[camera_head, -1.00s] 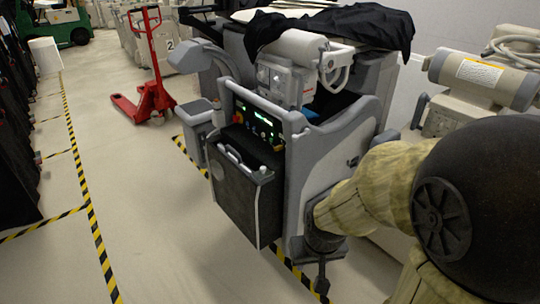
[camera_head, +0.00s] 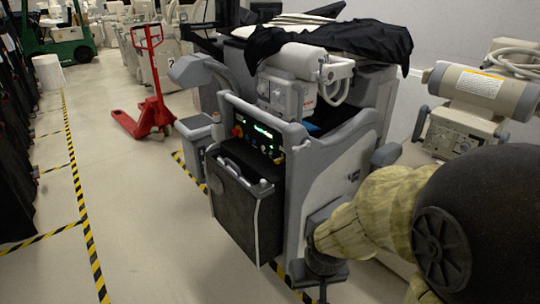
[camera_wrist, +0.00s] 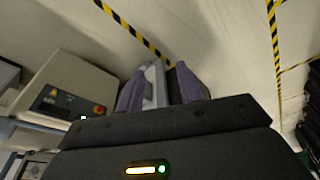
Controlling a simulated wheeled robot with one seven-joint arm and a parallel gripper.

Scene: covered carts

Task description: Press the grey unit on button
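The grey unit (camera_head: 325,165) is a wheeled cart in the middle of the head view. Its sloped control panel (camera_head: 243,117) has a lit green display (camera_head: 264,129), a red knob (camera_head: 237,131) and several small controls. Which one is the on button is too small to tell. My gripper (camera_head: 322,293) hangs low in front of the cart's lower right corner, below the panel and apart from it. In the wrist view two purplish fingers (camera_wrist: 160,82) stand apart, so it looks open. A light grey shape shows between them; I cannot tell whether it is touched.
A black bin-like box (camera_head: 245,205) hangs on the cart's front below the panel. A red pallet jack (camera_head: 152,85) stands behind left. A beige unit (camera_head: 460,130) stands at right. The wrist view shows a beige box with a red knob (camera_wrist: 99,110). Striped floor at left is clear.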

